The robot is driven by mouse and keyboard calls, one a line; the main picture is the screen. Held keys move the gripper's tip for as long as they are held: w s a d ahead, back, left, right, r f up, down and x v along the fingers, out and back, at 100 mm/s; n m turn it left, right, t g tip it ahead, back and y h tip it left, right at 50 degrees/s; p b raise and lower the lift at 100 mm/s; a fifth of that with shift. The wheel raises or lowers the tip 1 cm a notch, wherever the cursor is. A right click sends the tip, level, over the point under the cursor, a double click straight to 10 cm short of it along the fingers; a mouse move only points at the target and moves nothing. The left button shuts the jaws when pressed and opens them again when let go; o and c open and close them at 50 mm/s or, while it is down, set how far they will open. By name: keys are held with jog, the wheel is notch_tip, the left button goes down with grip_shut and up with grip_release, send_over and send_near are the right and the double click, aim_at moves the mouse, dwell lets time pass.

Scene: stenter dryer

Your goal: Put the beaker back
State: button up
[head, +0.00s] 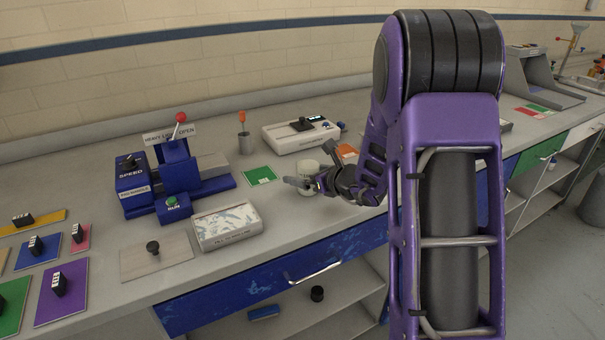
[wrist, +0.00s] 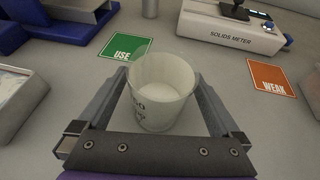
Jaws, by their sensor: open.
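The beaker (wrist: 160,95) is a pale, translucent cup with dark markings on its side. It stands upright on the grey bench and looks empty. My gripper (wrist: 163,88) is open, with one finger on each side of the beaker. I cannot tell whether either finger touches it. In the head view the beaker (head: 306,174) is partly hidden behind my gripper (head: 312,182). A green USE card (wrist: 126,48) lies behind it to the left, and an orange WEAK card (wrist: 272,77) lies to the right.
The white solids meter (head: 300,134) stands behind the beaker. A metal cup with an orange-handled tool (head: 244,142) is at the back. The blue machine (head: 175,172) and a white box (head: 227,226) are to the left. A blue drawer (head: 270,290) is below the bench edge.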

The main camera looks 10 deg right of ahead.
jog(key=v, duration=1.1)
jog(key=shift+p, duration=0.35)
